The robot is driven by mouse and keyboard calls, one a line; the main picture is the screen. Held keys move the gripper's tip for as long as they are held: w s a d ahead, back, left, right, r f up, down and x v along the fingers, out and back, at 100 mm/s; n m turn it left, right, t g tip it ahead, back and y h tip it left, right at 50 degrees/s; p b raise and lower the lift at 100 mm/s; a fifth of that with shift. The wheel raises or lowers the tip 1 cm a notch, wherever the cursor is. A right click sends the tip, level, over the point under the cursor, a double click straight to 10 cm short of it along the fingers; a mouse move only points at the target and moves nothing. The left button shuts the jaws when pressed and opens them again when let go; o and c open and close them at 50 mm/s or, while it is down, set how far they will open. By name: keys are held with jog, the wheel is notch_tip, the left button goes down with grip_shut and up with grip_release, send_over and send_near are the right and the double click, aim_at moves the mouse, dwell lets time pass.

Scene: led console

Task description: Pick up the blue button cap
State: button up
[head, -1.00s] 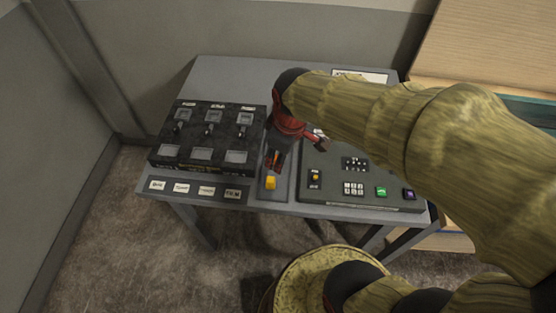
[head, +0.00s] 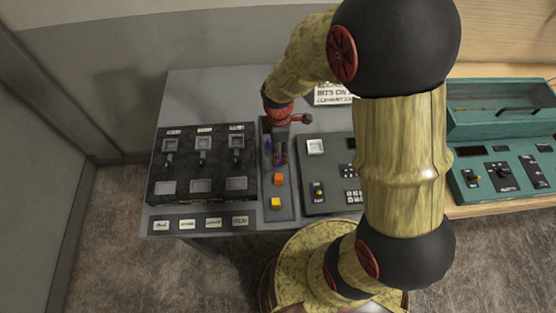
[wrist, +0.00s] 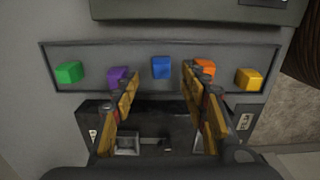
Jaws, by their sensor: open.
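The blue button cap (wrist: 160,67) lies in a shallow grey tray (wrist: 100,54), in the middle of a row of coloured caps in the wrist view. My gripper (wrist: 160,82) is open and empty. Its two fingers show left and right of the blue cap's column, with the cap between and just beyond the fingertips in the picture; I see no contact. In the head view my gripper (head: 279,160) points down over the tray strip and hides the blue cap.
Purple (wrist: 118,77) and orange (wrist: 205,68) caps lie close to the fingers. Green (wrist: 69,72) and yellow (wrist: 248,79) caps lie at the tray's ends. A black switch panel (head: 203,170) and a dark keypad panel (head: 320,170) flank the tray.

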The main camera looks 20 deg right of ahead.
jog(key=shift+s+f, duration=0.1)
jog(key=shift+f, duration=1.85)
jog(key=shift+a, duration=0.1)
jog(key=shift+c, duration=0.9)
jog(key=c, duration=1)
jog(key=shift+o, duration=0.2)
jog(key=shift+r, duration=0.1)
